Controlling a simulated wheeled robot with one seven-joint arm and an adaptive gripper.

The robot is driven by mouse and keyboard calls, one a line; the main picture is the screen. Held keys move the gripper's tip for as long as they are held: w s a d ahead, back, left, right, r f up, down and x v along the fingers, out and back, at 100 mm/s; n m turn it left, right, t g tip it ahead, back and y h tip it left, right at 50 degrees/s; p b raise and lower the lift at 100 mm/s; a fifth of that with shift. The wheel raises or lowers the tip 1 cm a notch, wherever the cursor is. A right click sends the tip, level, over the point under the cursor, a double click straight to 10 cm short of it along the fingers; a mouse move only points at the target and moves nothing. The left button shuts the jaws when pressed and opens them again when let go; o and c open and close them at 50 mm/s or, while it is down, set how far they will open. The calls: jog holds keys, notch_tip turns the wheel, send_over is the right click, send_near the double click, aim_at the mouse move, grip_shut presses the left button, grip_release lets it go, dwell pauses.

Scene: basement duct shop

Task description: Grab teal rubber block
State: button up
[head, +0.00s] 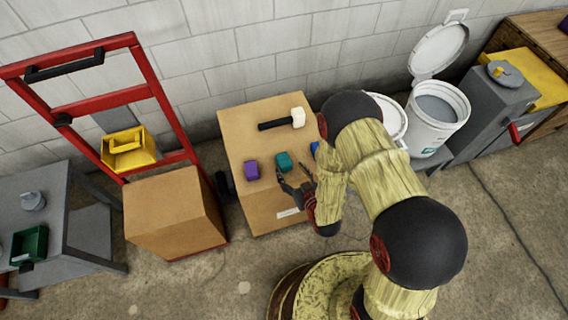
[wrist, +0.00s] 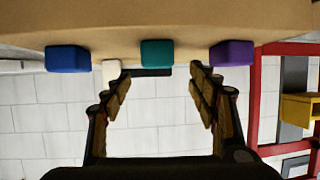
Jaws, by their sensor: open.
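The teal rubber block (head: 283,161) sits on top of a cardboard box (head: 240,130), between a purple block (head: 251,169) and a blue block (head: 315,148). My gripper (head: 293,182) is open and empty, close to the teal block on its near side. In the wrist view, which looks upside down, the teal block (wrist: 157,53) lies ahead of and between the open fingers (wrist: 160,85), apart from them. The purple block (wrist: 232,53) is to its right and the blue block (wrist: 68,59) to its left. My arm partly hides the blue block in the head view.
A mallet with a white head (head: 298,117) and black handle lies behind the blocks on the box. A red hand truck (head: 147,80) with another cardboard box (head: 170,208) stands to the left. White buckets (head: 437,115) stand at the right. A block wall is behind.

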aim_at(285, 161)
jog(key=b+x, duration=0.2)
jog(key=x, duration=0.5)
jog(key=shift+d+b, duration=0.1)
jog(key=shift+b, duration=0.3)
jog(key=shift+r, duration=0.1)
jog(key=shift+c, duration=0.5)
jog(key=c, duration=0.9)
